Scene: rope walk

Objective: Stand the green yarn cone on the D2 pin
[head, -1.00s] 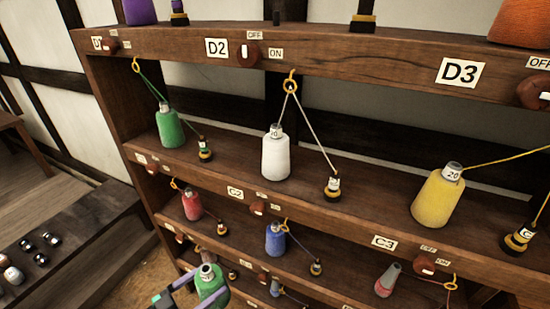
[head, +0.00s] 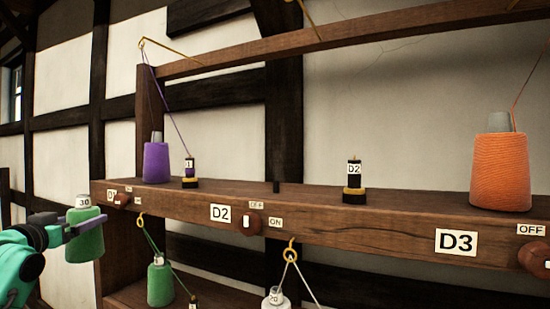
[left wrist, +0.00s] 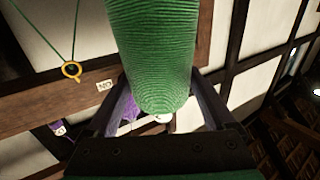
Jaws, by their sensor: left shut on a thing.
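My left gripper (head: 86,226) is shut on the green yarn cone (head: 86,244), which has a pale top marked 30. It holds the cone near upright at the left, beside the left end of the top shelf and apart from it. In the left wrist view the green cone (left wrist: 150,50) fills the space between the fingers. The D2 pin (head: 276,187) is a short dark peg standing bare on the top shelf, behind the D2 label (head: 220,213). My right gripper is out of view.
On the top shelf (head: 320,205), a purple cone (head: 156,162) stands left of the pin, with a threaded bobbin (head: 190,175). A D2 bobbin (head: 353,182) and an orange cone (head: 500,170) stand right. A rail (head: 350,40) with yellow hooks runs above. Another green cone (head: 160,284) stands below.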

